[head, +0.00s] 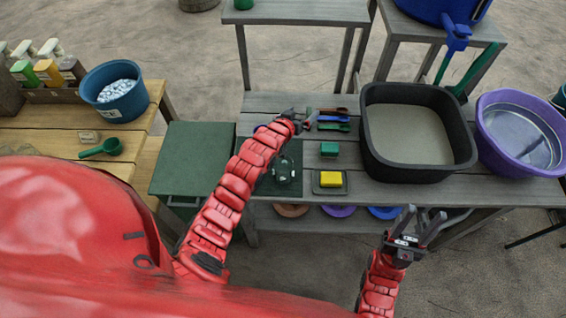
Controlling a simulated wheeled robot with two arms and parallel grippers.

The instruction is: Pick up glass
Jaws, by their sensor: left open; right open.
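What looks like a clear glass (286,168) stands on a dark green mat (257,183) on the grey wooden table. It is small and see-through, so its outline is hard to make out. My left arm reaches over the mat. My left gripper (303,118) is open, above the table beyond the glass, and does not appear to hold anything. My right gripper (413,222) is open and empty, in front of the table's near edge at the lower right.
A black basin (370,150) and a purple tub (486,145) stand at the right. Coloured scoops (333,127), a green block (329,149) and a yellow sponge (331,180) lie left of the basin. A dark green box (190,157) stands left of the mat.

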